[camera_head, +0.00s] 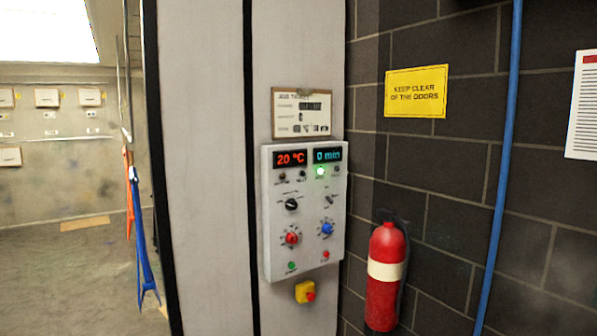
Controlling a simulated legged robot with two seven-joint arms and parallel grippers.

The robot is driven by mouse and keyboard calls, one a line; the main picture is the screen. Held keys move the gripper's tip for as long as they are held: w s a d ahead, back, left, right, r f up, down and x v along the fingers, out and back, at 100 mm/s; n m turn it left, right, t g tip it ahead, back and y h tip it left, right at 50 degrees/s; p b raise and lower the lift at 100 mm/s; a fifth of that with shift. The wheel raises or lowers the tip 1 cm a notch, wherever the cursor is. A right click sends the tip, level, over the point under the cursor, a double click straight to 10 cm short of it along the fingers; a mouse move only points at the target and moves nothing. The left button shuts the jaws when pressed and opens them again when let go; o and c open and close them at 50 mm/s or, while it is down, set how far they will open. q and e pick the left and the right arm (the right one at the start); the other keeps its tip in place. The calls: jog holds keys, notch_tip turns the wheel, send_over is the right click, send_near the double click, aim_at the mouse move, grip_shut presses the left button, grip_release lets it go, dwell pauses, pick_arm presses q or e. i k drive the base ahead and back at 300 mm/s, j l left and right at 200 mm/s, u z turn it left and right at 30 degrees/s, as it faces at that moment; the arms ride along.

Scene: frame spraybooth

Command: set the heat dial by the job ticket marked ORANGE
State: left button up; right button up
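A white control panel (305,210) is mounted on the light booth wall. Its left display (291,158) reads 20 °C in red and its right display (328,155) reads 0 min in cyan. A red dial (291,238) sits lower left and a blue dial (327,229) lower right, each ringed by marks too small to read. A black knob (291,204) is above the red one. A green lamp (320,171) is lit below the right display. A job ticket (301,112) hangs above the panel; its small text is not legible. Neither gripper is in view.
A yellow box with a red button (305,291) is below the panel. A red fire extinguisher (385,275) and a blue hose (497,190) are on the dark block wall at right. A yellow KEEP CLEAR sign (416,91) hangs there. Orange and blue frames (142,235) hang at left.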

aim_at(291, 238)
jog(key=i+u, duration=0.25)
jog(key=i, duration=0.3)
jog(key=i+l+u, duration=0.25)
jog(key=i, duration=0.3)
jog(key=j, duration=0.1)
